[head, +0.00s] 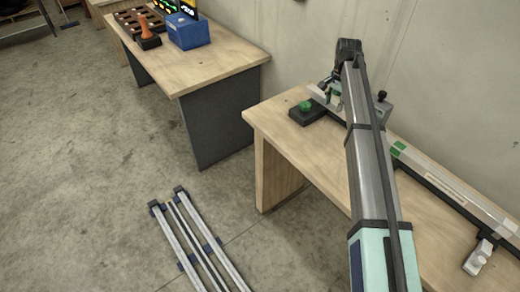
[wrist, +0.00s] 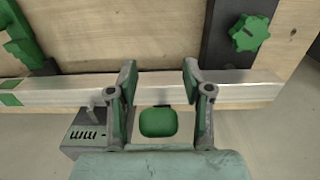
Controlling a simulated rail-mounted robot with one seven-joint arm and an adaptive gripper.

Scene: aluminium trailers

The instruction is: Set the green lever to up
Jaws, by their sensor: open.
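My gripper (head: 332,92) is over the far end of the right workbench in the head view. In the wrist view my gripper (wrist: 160,72) is open, its two fingers apart with green pads. A rounded green piece (wrist: 157,122) shows between the fingers, apart from both; it looks like the green lever's handle seen end-on. Its stem and tilt cannot be made out. A grey slotted housing (wrist: 88,136) sits beside it, partly behind the left finger. In the head view my arm hides the lever.
A metal bar (wrist: 240,88) runs along the bench edge behind the fingers. A green star knob (wrist: 249,33) sits on a black block, also in the head view (head: 305,106). A second bench (head: 215,65) holds a blue box (head: 188,32). Rails (head: 195,240) lie on the floor.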

